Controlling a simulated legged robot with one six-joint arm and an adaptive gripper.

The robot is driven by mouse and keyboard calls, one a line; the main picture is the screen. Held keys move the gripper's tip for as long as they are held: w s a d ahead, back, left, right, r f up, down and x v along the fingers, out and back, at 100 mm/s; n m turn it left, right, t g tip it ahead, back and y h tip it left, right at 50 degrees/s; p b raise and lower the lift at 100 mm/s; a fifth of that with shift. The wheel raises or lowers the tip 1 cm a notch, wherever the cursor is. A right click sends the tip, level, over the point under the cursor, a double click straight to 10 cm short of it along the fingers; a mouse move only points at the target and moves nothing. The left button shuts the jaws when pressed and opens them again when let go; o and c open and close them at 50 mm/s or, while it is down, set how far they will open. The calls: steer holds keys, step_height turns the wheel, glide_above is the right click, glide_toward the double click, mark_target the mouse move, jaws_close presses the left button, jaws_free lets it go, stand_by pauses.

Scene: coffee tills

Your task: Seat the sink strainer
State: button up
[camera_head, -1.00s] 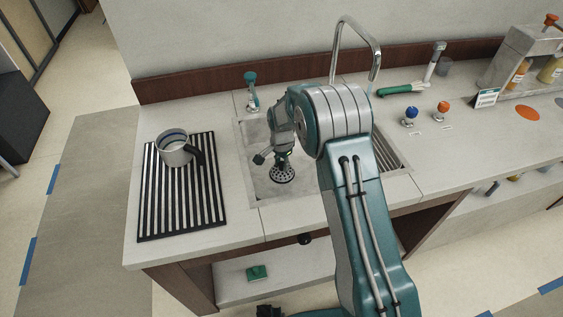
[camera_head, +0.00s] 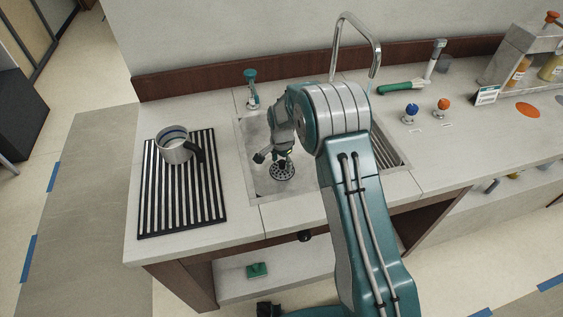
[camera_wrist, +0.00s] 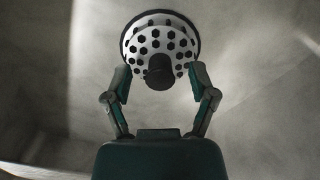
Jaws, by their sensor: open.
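The sink strainer (camera_head: 283,171) is a round metal basket with dark holes, low in the sink basin (camera_head: 262,184). In the wrist view the strainer (camera_wrist: 178,38) shows a black knob at its middle and a dark ring around its rim. I cannot tell whether that ring is the drain's edge or its own. My gripper (camera_head: 281,160) is just above the strainer. In the wrist view my gripper (camera_wrist: 162,80) has its fingers apart, one on each side of the knob, with clear space between them and the knob. The drain beneath is hidden.
A striped drying mat (camera_head: 160,215) with a mug (camera_head: 174,150) lies left of the sink. A tall curved tap (camera_head: 375,55) stands behind my arm. A teal-topped dispenser (camera_head: 252,88) is at the sink's back edge. Blue (camera_head: 411,110) and orange (camera_head: 443,105) knobs stand right.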

step_height(320, 180, up, 12)
stand_by(0.5)
steer(key=shift+f, duration=0.1)
steer(key=s+d+r+n+t, duration=0.15)
steer(key=s+d+r, duration=0.25)
steer(key=s+r, duration=0.4)
steer(key=s+d+r+n+t, duration=0.1)
steer(key=s+d+r+n, duration=0.2)
steer(key=s+r, duration=0.5)
steer(key=s+d+r+n+t, duration=0.1)
steer(key=s+d+r+n, duration=0.1)
steer(key=s, duration=0.7)
steer(key=s+d+r+n+t, duration=0.2)
steer(key=s+d+n, duration=0.1)
steer(key=s, duration=0.5)
steer(key=shift+s, duration=0.4)
